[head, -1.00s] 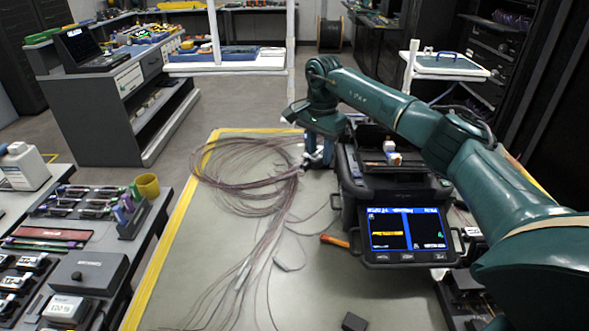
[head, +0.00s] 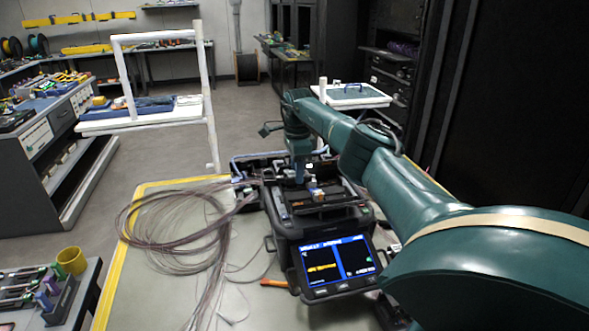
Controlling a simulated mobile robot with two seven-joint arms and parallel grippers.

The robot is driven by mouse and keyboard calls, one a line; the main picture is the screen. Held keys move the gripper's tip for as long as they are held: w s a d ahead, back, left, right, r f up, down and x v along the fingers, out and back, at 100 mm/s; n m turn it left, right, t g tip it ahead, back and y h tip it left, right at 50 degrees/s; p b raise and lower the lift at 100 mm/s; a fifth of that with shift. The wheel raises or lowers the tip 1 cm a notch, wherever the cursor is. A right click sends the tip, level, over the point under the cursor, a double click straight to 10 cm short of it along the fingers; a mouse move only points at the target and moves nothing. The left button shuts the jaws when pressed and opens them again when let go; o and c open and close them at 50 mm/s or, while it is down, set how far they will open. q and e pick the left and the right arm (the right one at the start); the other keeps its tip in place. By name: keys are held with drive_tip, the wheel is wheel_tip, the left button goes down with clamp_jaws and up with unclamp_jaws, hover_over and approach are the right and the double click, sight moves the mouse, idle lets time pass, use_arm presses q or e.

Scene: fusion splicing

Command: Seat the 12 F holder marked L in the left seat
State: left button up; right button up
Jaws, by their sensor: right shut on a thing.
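The fusion splicer (head: 322,227) stands on the work table with its lit screen (head: 337,262) facing me. Its top is open, and the seats inside are too small and partly covered to tell apart. My right gripper (head: 300,178) points down over the left part of the splicer's top. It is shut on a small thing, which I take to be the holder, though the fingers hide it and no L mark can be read. I cannot tell whether the holder touches the seat. My left gripper is not in view.
A loose coil of thin fibres (head: 165,228) lies on the table left of the splicer and runs up to it. An orange-handled tool (head: 274,283) lies by the splicer's front left corner. A yellow cup (head: 71,261) stands on the left bench.

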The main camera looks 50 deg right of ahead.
sight(297, 196)
wheel_tip(297, 196, down, 4)
drive_tip(key=b, duration=0.2)
drive_tip(key=shift+f+b, duration=0.1)
drive_tip(key=shift+b, duration=0.2)
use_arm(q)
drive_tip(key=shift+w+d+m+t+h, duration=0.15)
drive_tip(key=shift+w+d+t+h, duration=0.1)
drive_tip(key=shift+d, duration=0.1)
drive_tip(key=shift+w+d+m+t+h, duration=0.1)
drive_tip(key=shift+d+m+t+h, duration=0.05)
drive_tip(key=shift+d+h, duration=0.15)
use_arm(e)
drive_tip(key=shift+f, duration=0.3)
use_arm(q)
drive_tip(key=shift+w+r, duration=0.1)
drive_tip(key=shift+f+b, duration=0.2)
drive_tip(key=shift+b, duration=0.1)
use_arm(e)
drive_tip(key=shift+f, duration=0.2)
drive_tip(key=o, duration=1.1)
